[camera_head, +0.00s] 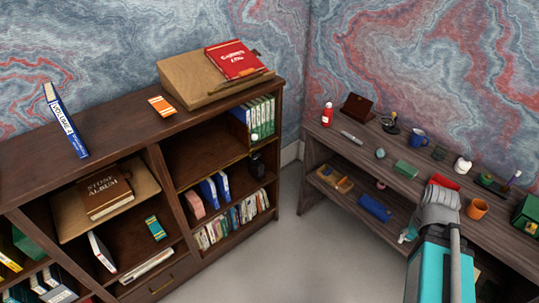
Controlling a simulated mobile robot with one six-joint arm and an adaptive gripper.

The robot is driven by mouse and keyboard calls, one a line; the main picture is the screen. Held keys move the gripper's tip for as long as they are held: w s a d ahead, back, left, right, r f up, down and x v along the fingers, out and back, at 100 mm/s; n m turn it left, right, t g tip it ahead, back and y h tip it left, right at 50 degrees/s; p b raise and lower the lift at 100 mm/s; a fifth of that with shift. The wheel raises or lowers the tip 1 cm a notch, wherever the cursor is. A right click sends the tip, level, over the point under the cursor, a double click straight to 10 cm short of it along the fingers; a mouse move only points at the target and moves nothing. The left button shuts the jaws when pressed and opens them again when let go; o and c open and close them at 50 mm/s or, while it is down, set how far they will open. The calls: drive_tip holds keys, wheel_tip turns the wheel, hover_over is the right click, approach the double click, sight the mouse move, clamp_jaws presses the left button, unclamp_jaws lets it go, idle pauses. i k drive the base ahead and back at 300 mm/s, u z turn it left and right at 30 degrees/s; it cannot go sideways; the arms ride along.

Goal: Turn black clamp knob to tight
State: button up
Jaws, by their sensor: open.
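I cannot pick out the black clamp knob for certain. A small dark item (438,153) stands on the wooden desk (350,128), left of the white object, but it is too small to identify. A black round-based item (390,124) stands farther back on the desk. My grey and teal arm rises at the lower right, in front of the desk, and covers part of it. A small pale and teal part of the arm shows at its left side. My gripper is not visible; the arm seems to hide it.
The desk also holds a red bottle (327,114), a brown box (358,107), a blue mug (418,138), a green block (405,169) and an orange cup (477,208). A bookcase (90,124) stands at left. Grey floor (295,245) lies clear between them.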

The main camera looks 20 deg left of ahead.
sight(255, 155)
drive_tip(key=z, duration=0.35)
drive_tip(key=k, duration=1.15)
drive_tip(key=u, duration=0.85)
drive_tip(key=i, duration=1)
